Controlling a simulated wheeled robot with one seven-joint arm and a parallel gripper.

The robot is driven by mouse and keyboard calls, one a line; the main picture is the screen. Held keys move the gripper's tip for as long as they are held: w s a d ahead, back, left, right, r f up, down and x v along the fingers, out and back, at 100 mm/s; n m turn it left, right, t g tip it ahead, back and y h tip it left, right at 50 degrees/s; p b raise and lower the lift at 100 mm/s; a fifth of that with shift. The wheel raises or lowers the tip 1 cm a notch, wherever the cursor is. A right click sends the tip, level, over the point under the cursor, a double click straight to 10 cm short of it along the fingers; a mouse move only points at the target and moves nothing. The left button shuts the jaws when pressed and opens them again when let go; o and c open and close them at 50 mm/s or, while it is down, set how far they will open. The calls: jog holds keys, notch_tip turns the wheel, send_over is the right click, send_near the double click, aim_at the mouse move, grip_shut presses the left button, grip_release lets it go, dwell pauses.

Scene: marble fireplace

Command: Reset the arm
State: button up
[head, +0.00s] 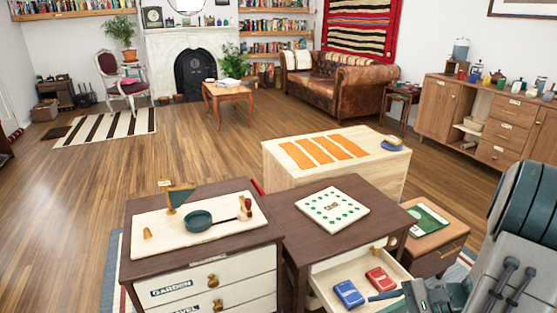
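My arm (527,215) comes in along the right edge of the head view, in grey and teal. Part of my gripper (392,295) shows at the bottom edge, by the right front corner of an open drawer (328,267). A teal finger-like part points left, close to a red box (380,281) in the drawer. I cannot tell whether it touches the drawer. The rest of the gripper is cut off or hidden, so its opening is unclear. A blue box (348,294) lies left of the red one.
A dark-topped cabinet (142,270) bears a cream board (164,238) with a teal pan (198,221). A green-dotted board (331,210) lies on the cabinet with the open drawer. A pale wood table (285,178) stands behind, and a small brown cabinet (432,262) at right. Open floor (180,155) lies beyond.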

jog(key=s+a+r+n+h+p, duration=0.2)
jog(key=a+r+n+h+p, duration=0.1)
jog(key=r, duration=0.6)
jog(key=s+a+r+n+h+p, duration=0.2)
jog(key=a+r+n+h+p, duration=0.2)
jog(key=r, duration=0.6)
jog(key=s+a+r+n+h+p, duration=0.2)
jog(key=a+r+n+h+p, duration=0.2)
jog(key=r+n+p, duration=0.3)
notch_tip(320, 180, up, 3)
jog(key=shift+s+a+f+h+p, duration=0.15)
jog(key=shift+h+p, duration=0.25)
jog(key=shift+p, duration=0.15)
